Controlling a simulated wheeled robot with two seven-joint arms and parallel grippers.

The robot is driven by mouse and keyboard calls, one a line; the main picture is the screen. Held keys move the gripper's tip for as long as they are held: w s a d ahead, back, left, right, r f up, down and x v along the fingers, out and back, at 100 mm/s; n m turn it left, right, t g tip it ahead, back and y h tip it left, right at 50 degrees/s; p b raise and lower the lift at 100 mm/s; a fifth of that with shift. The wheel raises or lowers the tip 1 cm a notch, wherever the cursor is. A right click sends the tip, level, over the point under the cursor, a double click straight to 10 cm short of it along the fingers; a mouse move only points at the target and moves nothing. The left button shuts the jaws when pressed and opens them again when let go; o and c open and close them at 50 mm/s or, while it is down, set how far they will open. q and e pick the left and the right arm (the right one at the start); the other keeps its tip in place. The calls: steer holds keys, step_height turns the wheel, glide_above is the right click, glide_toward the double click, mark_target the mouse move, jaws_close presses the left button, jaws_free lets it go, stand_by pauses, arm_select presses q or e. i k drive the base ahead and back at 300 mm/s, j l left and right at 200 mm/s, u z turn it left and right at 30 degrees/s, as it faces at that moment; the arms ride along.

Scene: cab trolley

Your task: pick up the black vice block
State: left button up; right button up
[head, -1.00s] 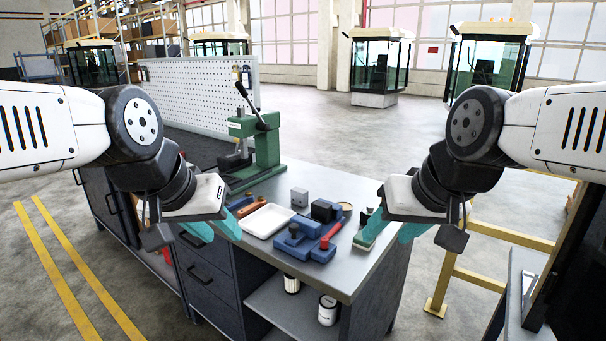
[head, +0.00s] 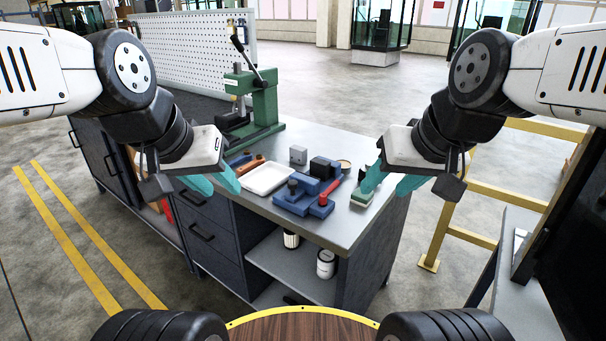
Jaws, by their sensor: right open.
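The black vice block (head: 321,166) is a small dark block sitting at the back part of the blue vice (head: 297,200) on the grey bench top. A red bar lies along the vice's right side. My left gripper (head: 213,184) is open and empty, over the bench's left front edge, left of the white tray. My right gripper (head: 389,184) is open, to the right of the black block and apart from it. Its left finger overlaps a green and white block (head: 361,198) in the picture; whether they touch cannot be told.
A white tray (head: 268,177) lies left of the vice. A grey block (head: 298,154) and a round dish (head: 344,165) stand behind. A green press (head: 262,105) stands at the back left. Cans stand on the shelf below. A yellow rail (head: 522,190) is at right.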

mark_target(319, 168)
steer(key=i+l+u, duration=0.25)
steer(key=l+u, duration=0.2)
steer(key=i+l+u, duration=0.25)
steer(key=l, duration=0.2)
steer(key=k, duration=0.1)
